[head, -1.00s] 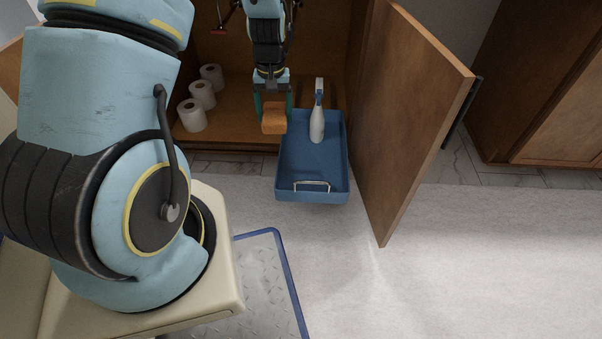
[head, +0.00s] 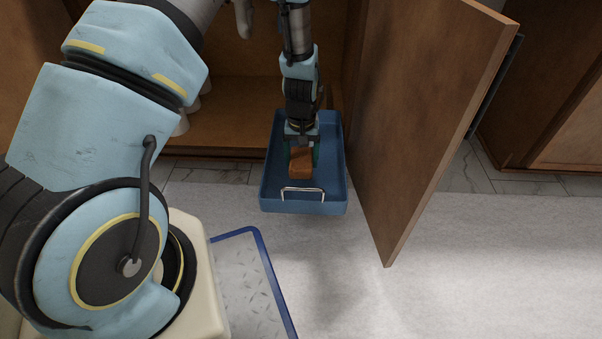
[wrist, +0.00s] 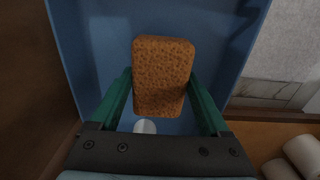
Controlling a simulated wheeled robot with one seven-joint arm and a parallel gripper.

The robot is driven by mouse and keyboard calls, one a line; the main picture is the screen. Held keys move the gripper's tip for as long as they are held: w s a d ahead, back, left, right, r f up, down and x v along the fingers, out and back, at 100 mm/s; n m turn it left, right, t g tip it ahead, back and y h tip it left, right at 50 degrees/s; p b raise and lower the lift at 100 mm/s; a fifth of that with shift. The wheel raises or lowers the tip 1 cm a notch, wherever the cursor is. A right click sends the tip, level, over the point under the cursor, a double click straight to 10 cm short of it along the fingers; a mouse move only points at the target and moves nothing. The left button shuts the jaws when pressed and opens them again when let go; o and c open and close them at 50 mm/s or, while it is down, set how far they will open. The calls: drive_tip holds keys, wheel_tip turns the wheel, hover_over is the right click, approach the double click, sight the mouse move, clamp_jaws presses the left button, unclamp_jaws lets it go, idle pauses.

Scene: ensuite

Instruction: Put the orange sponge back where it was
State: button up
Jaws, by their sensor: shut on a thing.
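The orange sponge (head: 301,163) is held between the green fingers of my gripper (head: 301,155), over the blue tray (head: 333,185) and behind its metal handle. In the wrist view the sponge (wrist: 163,76) is between the two fingers of my gripper (wrist: 163,95), with the blue tray (wrist: 95,45) beneath. I cannot tell whether the sponge touches the tray floor. The spray bottle is hidden behind my arm in the head view; a small white part (wrist: 144,126) shows below the sponge in the wrist view.
The tray juts out from a wooden cabinet (head: 225,125). The open cabinet door (head: 425,120) stands close on the tray's right. Toilet rolls (head: 181,124) are mostly hidden behind my arm at left; some show in the wrist view (wrist: 300,155).

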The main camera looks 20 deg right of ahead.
sight(301, 158)
drive_tip(key=shift+f+b, duration=0.75)
drive_tip(key=shift+f, duration=1.15)
drive_tip(key=shift+f, duration=0.15)
drive_tip(key=o, duration=1)
drive_tip(key=shift+o, duration=0.2)
wheel_tip(301, 158, up, 12)
drive_tip(key=p, duration=0.5)
drive_tip(key=shift+r+p, duration=0.2)
drive_tip(key=shift+p, duration=0.2)
drive_tip(key=w+a+r+n+t, duration=0.1)
drive_tip(key=a+r, duration=0.7)
drive_tip(key=a, duration=0.3)
drive_tip(key=w+a+r+n, duration=0.1)
drive_tip(key=a+r+n, duration=0.1)
drive_tip(key=a+r, duration=0.7)
drive_tip(key=s+a+r, duration=0.3)
drive_tip(key=s+a, duration=0.2)
drive_tip(key=a, duration=0.5)
drive_tip(key=shift+s+r+n+t, duration=0.3)
drive_tip(key=shift+s+r+n, duration=0.05)
drive_tip(key=shift+s+n, duration=0.05)
